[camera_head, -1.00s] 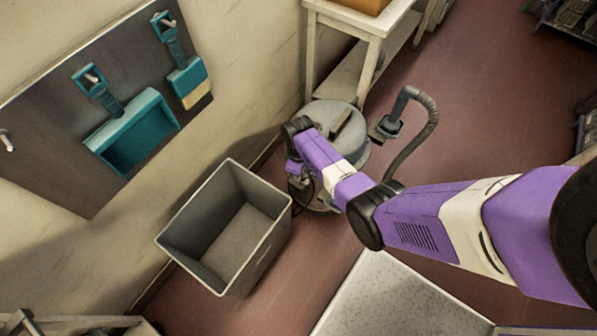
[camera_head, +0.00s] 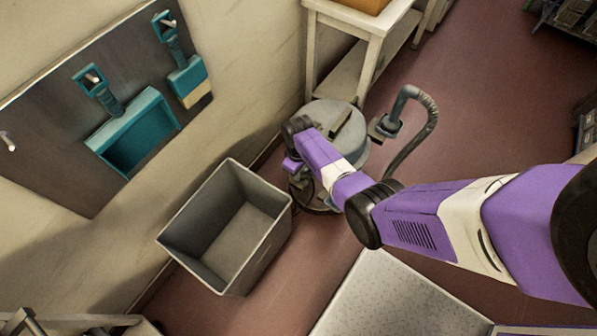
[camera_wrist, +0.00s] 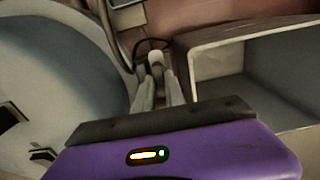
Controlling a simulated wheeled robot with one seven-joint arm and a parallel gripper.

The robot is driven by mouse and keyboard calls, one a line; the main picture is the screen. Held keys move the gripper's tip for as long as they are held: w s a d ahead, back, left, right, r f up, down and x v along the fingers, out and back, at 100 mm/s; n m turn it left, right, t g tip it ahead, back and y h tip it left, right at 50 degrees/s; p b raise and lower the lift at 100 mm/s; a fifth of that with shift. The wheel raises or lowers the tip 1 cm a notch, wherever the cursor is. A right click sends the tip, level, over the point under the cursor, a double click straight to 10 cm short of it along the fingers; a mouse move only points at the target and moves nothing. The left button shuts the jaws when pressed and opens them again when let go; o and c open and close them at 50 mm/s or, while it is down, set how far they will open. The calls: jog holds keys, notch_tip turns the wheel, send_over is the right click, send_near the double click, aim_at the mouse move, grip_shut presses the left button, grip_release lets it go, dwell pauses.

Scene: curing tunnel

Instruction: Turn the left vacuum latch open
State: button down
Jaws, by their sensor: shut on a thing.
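The vacuum, a round grey canister (camera_head: 357,117) with a hose on its right side, stands on the floor below the white table. My arm reaches over it and my wrist is at its left side; my fingers are hidden in the head view. In the wrist view, my gripper (camera_wrist: 160,88) has its two pale fingers closed around a small pale upright piece, the left vacuum latch (camera_wrist: 156,60), at the vacuum's side. The vacuum's round lid (camera_wrist: 60,65) fills the left of the wrist view. How far the latch is turned is not clear.
A grey open bin (camera_head: 272,240) stands just left of the vacuum and shows right of my fingers in the wrist view (camera_wrist: 240,35). A white table (camera_head: 376,50) stands behind. A wall panel (camera_head: 50,130) holds a teal dustpan and brush. Red floor is free at right.

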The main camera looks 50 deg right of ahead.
jog(key=c, duration=1.4)
grip_release()
jog(key=shift+r+p, duration=0.95)
jog(key=shift+r, duration=2.95)
